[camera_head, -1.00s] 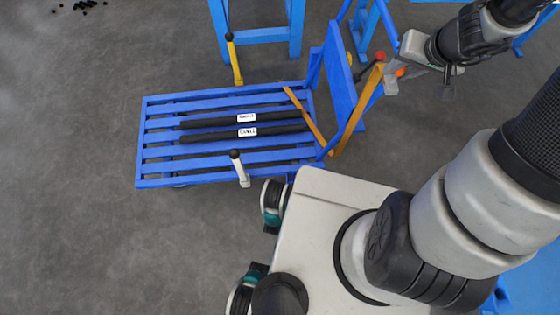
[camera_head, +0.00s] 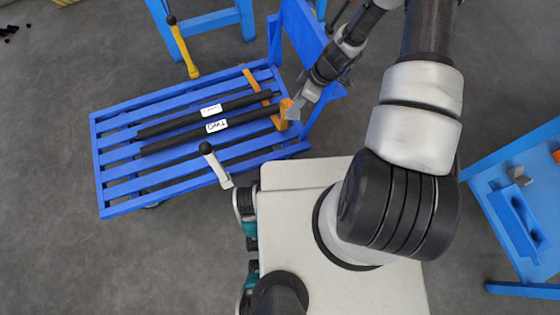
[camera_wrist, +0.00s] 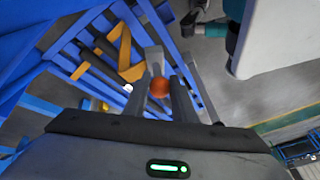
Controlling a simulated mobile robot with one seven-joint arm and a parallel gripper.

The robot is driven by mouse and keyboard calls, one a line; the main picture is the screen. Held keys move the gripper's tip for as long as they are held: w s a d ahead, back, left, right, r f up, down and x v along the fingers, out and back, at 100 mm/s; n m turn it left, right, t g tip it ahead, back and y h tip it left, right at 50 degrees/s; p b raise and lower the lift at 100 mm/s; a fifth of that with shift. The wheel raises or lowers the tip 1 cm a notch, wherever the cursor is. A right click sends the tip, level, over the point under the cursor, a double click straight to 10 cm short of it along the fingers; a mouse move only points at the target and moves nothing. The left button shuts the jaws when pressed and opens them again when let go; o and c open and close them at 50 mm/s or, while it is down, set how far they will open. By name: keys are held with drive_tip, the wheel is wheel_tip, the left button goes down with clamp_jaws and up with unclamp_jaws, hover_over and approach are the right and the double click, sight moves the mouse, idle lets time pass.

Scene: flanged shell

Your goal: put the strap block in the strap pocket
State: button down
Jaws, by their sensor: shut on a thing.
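My gripper (camera_head: 293,110) is over the right end of the blue slatted cart (camera_head: 112,185). In the wrist view my gripper (camera_wrist: 162,88) is shut on a small orange-red piece with a rounded outline, which seems to be the strap block (camera_wrist: 160,87). The fingers partly hide its shape. A yellow-orange strap (camera_head: 253,82) crosses the cart's right end, and its bent form shows in the wrist view (camera_wrist: 125,55). I cannot make out the strap pocket for certain.
Two dark labelled bars (camera_head: 165,127) lie on the cart. A yellow lever (camera_head: 182,50) and a white lever (camera_head: 218,168) with black knobs stand by its edges. A blue upright panel (camera_head: 298,35) rises at its right end. A blue bench (camera_head: 490,170) stands at right.

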drive_tip(key=shift+s+a+f+n+g+h+b, duration=0.25)
drive_tip(key=shift+s+a+f+n+b, duration=1.05)
drive_tip(key=shift+f, duration=3.9)
drive_tip(key=shift+s+a+f+n+g+y+b, duration=0.1)
drive_tip(key=shift+s+a+f+n+g+b, duration=0.5)
drive_tip(key=shift+f+b, duration=3)
drive_tip(key=shift+s+a+f+n+g+h+b, duration=0.2)
drive_tip(key=shift+s+a+f+n, duration=0.75)
drive_tip(key=shift+f, duration=5.8)
drive_tip(key=shift+s+d+f, duration=0.1)
drive_tip(key=shift+s+d, duration=0.15)
drive_tip(key=shift+d, duration=0.2)
drive_tip(key=c, duration=1.5)
unclamp_jaws()
drive_tip(key=shift+o, duration=0.2)
drive_tip(key=p+v, duration=0.3)
drive_tip(key=v, duration=0.9)
drive_tip(key=shift+w+m, duration=0.15)
drive_tip(key=shift+m, duration=0.1)
